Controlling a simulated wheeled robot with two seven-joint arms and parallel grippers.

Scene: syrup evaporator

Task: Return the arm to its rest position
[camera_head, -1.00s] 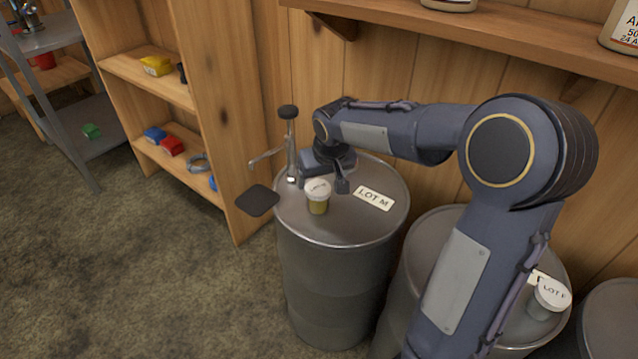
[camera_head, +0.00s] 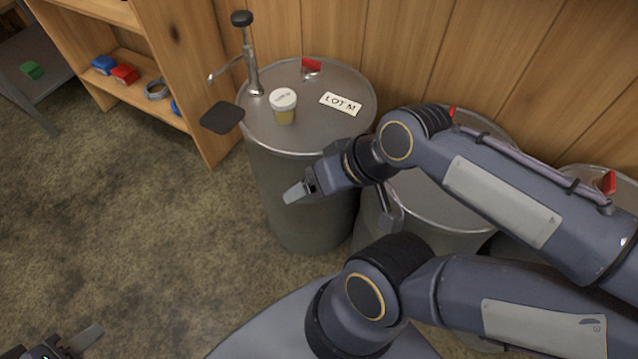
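My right arm comes in from the right, and its gripper (camera_head: 300,188) hangs in front of the drum marked LOT M (camera_head: 290,190), below its top. A pale finger shows there; I see nothing held, but its opening is unclear. My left gripper (camera_head: 78,341) is partly in view at the bottom left corner, cut by the frame edge; its opening is unclear too. A small jar (camera_head: 285,114) with a white labelled lid and amber contents stands upright on the LOT M drum, apart from both grippers.
A metal pump (camera_head: 250,65) with a black knob stands on that drum, near a dark square plate (camera_head: 222,117) at its rim. A second drum (camera_head: 440,195) is partly behind my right arm. A wooden shelf (camera_head: 190,75) stands left; the floor (camera_head: 130,210) in front is clear.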

